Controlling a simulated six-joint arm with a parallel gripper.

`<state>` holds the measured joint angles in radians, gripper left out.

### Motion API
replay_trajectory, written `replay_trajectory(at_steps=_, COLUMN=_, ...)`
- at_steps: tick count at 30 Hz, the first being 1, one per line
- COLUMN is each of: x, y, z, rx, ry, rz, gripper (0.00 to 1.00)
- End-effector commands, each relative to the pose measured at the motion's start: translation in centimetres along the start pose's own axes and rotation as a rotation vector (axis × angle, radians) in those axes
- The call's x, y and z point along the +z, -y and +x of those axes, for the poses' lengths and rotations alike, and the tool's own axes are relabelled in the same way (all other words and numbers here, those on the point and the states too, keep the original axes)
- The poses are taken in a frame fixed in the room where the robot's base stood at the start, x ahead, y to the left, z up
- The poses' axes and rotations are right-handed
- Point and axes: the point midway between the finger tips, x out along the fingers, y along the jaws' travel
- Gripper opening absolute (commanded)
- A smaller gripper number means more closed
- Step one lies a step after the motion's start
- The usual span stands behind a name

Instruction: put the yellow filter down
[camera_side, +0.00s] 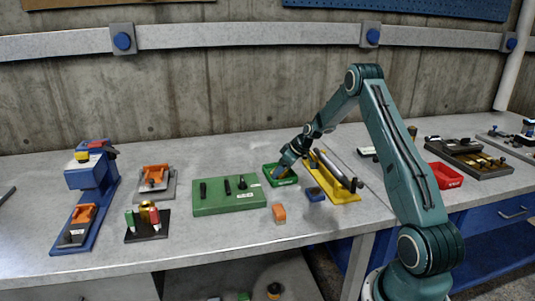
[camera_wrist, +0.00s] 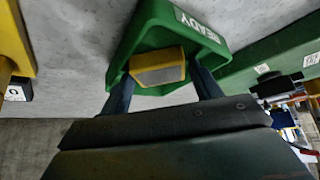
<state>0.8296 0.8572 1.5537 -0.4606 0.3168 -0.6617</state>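The yellow filter (camera_wrist: 158,67), a small block with a grey face, sits between the two fingers of my gripper (camera_wrist: 158,80) in the wrist view. The fingers appear to touch it on both sides. Behind it in that view is the green tray (camera_wrist: 205,28), marked READY. In the side view my gripper (camera_side: 281,171) points down into the same green tray (camera_side: 268,174). The filter is mostly hidden there by the fingers. I cannot tell whether it touches the tray floor.
A green block with black pegs (camera_side: 229,206) stands left of the tray. A yellow stand with a grey cylinder (camera_side: 345,194) is close on its right. A red tray (camera_side: 444,175) is farther right.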

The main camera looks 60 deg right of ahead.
Motion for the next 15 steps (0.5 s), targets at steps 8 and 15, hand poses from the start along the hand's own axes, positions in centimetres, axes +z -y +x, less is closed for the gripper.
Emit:
replay_trajectory(at_steps=8, x=-0.2, y=0.0, z=-0.4, rx=0.0, ry=0.0, rz=0.0, gripper=0.63)
replay_trajectory(at_steps=15, x=-0.2, y=-0.1, z=-2.5, rx=0.002, ry=-0.002, rz=0.0, gripper=0.63)
